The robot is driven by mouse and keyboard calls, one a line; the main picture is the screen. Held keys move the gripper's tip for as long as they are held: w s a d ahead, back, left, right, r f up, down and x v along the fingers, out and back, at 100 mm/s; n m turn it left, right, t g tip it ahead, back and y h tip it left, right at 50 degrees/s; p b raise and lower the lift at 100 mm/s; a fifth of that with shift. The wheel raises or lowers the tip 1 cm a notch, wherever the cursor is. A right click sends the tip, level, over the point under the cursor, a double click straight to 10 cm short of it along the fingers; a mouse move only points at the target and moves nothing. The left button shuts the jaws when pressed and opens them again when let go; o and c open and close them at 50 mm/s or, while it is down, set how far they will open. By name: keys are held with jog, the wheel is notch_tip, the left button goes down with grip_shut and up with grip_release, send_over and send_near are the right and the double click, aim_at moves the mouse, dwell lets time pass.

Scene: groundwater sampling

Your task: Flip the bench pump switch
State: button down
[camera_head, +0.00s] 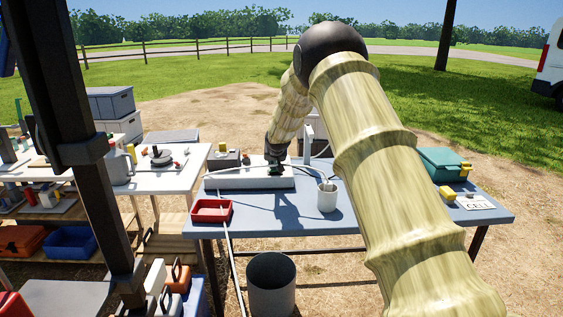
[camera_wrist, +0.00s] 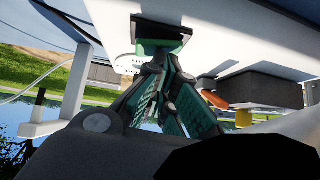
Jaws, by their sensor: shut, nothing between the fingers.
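A long white unit (camera_head: 225,180) lies on the blue table, and my gripper (camera_head: 275,168) reaches down onto it from above. In the wrist view its pale surface (camera_wrist: 235,25) fills the top. A dark switch-like block with a green edge (camera_wrist: 158,36) is fixed on that surface, just beyond my fingertips. My gripper (camera_wrist: 156,72) is shut and empty, its green-padded fingers pointing at the block. I cannot tell whether the tips touch it. The switch position is not readable, and in the head view my gripper hides it.
On the blue table (camera_head: 290,226) are a red tray (camera_head: 211,210), a white cup (camera_head: 327,198), a green case (camera_head: 443,163) and a label card (camera_head: 475,202). A grey box (camera_head: 223,160) stands behind left. A grey bin (camera_head: 271,287) stands in front. A cluttered white table is left.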

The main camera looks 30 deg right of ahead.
jog(key=shift+s+d+f, duration=0.1)
jog(key=shift+s+d, duration=0.05)
jog(key=shift+s+d+p, duration=0.3)
jog(key=shift+d+p, duration=0.1)
jog(key=shift+d, duration=0.15)
jog(key=r+p, duration=0.3)
jog(key=r, duration=0.1)
jog(key=shift+s+d, duration=0.1)
jog(key=shift+d, duration=0.25)
jog(key=v, duration=1)
jog(key=shift+s+d, duration=0.3)
jog(key=shift+d, duration=0.05)
jog(key=shift+f, duration=0.1)
